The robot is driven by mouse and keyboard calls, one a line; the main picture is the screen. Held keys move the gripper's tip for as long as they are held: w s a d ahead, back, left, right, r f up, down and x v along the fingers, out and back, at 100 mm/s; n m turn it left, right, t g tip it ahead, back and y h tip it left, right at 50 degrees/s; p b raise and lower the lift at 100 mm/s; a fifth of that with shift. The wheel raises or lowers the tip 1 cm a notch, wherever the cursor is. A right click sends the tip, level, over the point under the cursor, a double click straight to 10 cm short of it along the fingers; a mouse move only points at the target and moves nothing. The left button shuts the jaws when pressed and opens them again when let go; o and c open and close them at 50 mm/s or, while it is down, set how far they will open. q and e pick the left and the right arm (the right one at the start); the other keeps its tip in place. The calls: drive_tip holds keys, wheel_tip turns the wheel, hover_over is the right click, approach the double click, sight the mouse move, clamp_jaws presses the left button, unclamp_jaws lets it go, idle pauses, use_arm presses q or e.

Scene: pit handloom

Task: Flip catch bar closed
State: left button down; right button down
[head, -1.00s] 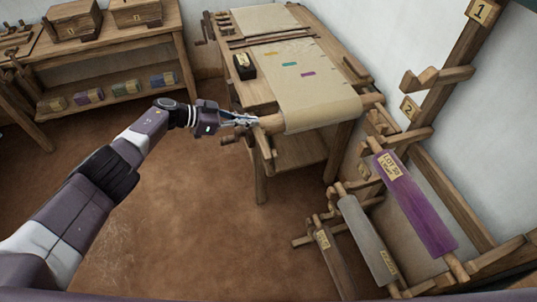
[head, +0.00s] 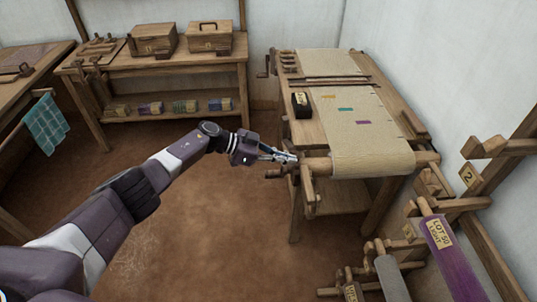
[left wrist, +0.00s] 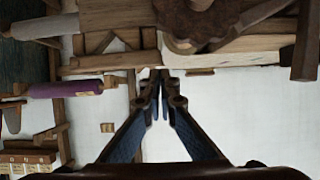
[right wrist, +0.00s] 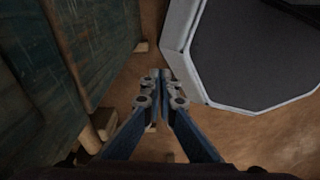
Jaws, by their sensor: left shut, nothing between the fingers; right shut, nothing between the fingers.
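The wooden loom (head: 302,130) stands right of centre in the head view, with a cream cloth (head: 370,150) over its front roller (head: 318,165). My left gripper (head: 292,159) is shut and empty at the roller's left end; I cannot tell whether it touches. A wooden handle (head: 275,174) and an upright bracket (head: 308,187) sit just below it. In the left wrist view, the shut fingertips (left wrist: 160,76) are below a dark rounded wooden part (left wrist: 205,22). I cannot make out which piece is the catch bar. My right gripper (right wrist: 160,80) is shut and empty, away from the loom parts.
A rack at the lower right holds a purple roll (head: 450,250) and a grey roll (head: 391,278). A bench (head: 160,75) with wooden boxes stands at the back left. The brown floor (head: 220,240) is open. A pale-rimmed dark panel (right wrist: 250,50) is close to my right gripper.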

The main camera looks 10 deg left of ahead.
use_arm(q)
drive_tip(key=v, duration=0.8)
drive_tip(key=shift+r, duration=0.35)
wheel_tip(320, 180, down, 16)
drive_tip(key=n+t+y, duration=0.2)
drive_tip(key=n+t, duration=0.3)
drive_tip(key=t, duration=0.2)
drive_tip(key=s+a+f+n+g+y, duration=0.1)
drive_tip(key=s+a+f+n+y, duration=0.15)
drive_tip(key=s+f, duration=0.6)
drive_tip(key=s+a+f+n+y, duration=0.2)
drive_tip(key=s+a+f+y, duration=0.3)
drive_tip(key=f, duration=0.6)
drive_tip(key=s+f+n+g+y, duration=0.1)
drive_tip(key=s+f, duration=0.3)
drive_tip(key=s, duration=0.3)
drive_tip(key=s+f+g, duration=0.2)
drive_tip(key=s+f, duration=0.2)
drive_tip(key=s, duration=0.4)
drive_tip(key=s+f+n+g+y, duration=0.1)
drive_tip(key=s+f, duration=0.4)
drive_tip(key=s, duration=0.2)
drive_tip(key=s+f+g, duration=0.2)
drive_tip(key=s, duration=0.9)
drive_tip(key=s+f+g, duration=0.2)
drive_tip(key=s+g, duration=0.1)
drive_tip(key=s, duration=0.8)
drive_tip(key=shift+s+d+n+y, duration=0.15)
drive_tip(key=shift+s+n+y, duration=0.15)
drive_tip(key=shift+n+y, duration=0.05)
